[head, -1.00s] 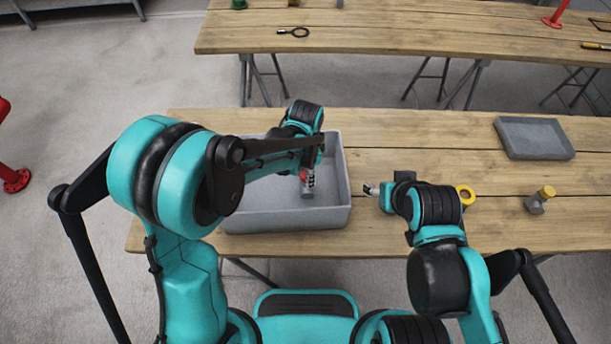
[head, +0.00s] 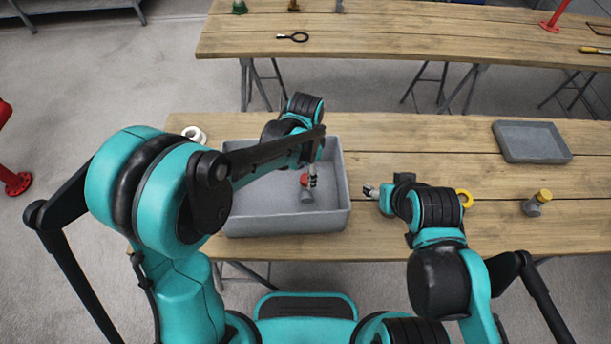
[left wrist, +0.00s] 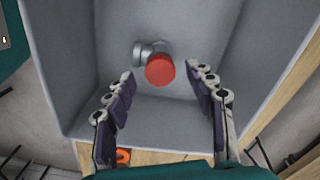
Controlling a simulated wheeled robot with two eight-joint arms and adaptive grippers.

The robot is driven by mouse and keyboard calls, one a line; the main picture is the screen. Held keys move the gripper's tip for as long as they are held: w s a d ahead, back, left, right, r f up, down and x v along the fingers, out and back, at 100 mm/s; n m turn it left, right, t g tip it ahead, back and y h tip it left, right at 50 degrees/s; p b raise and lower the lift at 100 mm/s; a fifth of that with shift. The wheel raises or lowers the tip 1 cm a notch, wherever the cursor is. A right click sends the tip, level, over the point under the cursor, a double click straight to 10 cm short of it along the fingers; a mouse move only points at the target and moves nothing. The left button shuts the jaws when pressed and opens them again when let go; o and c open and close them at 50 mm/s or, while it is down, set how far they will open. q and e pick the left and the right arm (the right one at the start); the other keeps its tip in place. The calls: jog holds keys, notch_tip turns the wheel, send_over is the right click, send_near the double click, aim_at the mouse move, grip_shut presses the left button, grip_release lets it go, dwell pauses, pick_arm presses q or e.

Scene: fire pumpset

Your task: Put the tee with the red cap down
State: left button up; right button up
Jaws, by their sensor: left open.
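The tee with the red cap (head: 306,195) rests on the floor of the grey bin (head: 240,222), near its right side. In the left wrist view its red cap (left wrist: 160,69) faces the camera, and part of its grey metal body (left wrist: 141,54) shows to the left of the cap. My left gripper (head: 314,176) is inside the bin area, just above the tee. In the left wrist view the fingers (left wrist: 165,80) are spread, one on either side of the cap with clear gaps. My right gripper (head: 370,190) hovers right of the bin; its finger gap is too small to judge.
A tee with a yellow cap (head: 538,203) and a yellow ring (head: 465,198) are on the table at the right. A grey tray (head: 530,142) lies behind them. A white ring (head: 196,134) is by the bin's back left corner. Bin walls surround my left gripper.

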pick_arm(q)
notch_tip(320, 180, up, 8)
jog(key=p, duration=0.2)
jog(key=s+a+r+n+t, duration=0.3)
jog(key=s+a+n, duration=0.3)
jog(key=a, duration=0.2)
jog(key=s+a+r+n+t, duration=0.3)
jog(key=s+a+n, duration=0.3)
jog(key=a, duration=0.3)
jog(key=shift+a+r+n+t, duration=0.2)
jog(key=shift+n+t, duration=0.2)
jog(key=shift+t, duration=0.2)
jog(key=shift+s, duration=0.1)
